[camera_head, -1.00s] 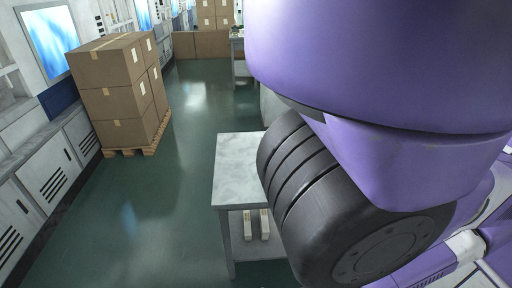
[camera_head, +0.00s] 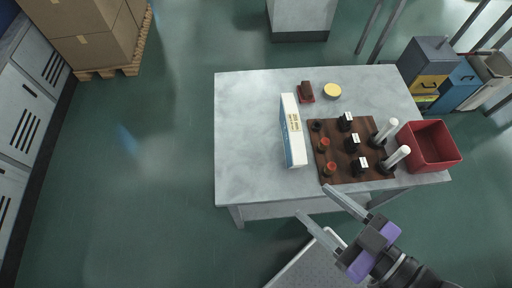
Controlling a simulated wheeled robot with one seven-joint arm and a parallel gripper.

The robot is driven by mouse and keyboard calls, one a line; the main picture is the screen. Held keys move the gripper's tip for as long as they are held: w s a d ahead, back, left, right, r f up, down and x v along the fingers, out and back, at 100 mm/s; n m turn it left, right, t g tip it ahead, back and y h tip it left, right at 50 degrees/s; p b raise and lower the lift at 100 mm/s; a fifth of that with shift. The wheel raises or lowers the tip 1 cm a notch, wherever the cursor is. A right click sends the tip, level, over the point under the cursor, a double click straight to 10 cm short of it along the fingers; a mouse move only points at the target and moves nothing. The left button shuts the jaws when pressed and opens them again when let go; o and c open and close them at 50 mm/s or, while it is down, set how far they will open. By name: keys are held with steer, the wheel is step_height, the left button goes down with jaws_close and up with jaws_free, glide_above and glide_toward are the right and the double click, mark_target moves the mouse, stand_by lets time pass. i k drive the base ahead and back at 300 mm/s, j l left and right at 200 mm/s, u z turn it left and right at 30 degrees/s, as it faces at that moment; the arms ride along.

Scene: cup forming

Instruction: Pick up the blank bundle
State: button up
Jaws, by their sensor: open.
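A white and blue upright pack (camera_head: 292,132) with a printed label stands on the grey table (camera_head: 245,120), left of a dark brown board. It may be the blank bundle; I cannot tell for sure. My gripper (camera_head: 312,200) is at the table's front edge, below the pack in the picture. Its two fingers are spread apart with nothing between them, and it does not touch the pack.
The brown board (camera_head: 342,150) holds several small black and red-topped items and two white rods (camera_head: 387,129). A red bin (camera_head: 432,146) stands at its right. A yellow disc (camera_head: 332,90) and dark red block (camera_head: 306,93) lie behind. The table's left side is clear.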

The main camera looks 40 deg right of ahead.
mark_target(294, 148)
steer(key=z, duration=0.5)
steer(key=k+j, duration=0.1)
steer(key=j, duration=0.4)
steer(key=j+z, duration=0.1)
steer(key=j, duration=0.4)
steer(key=k+j, duration=0.15)
steer(key=j, duration=0.35)
steer(key=z, duration=0.05)
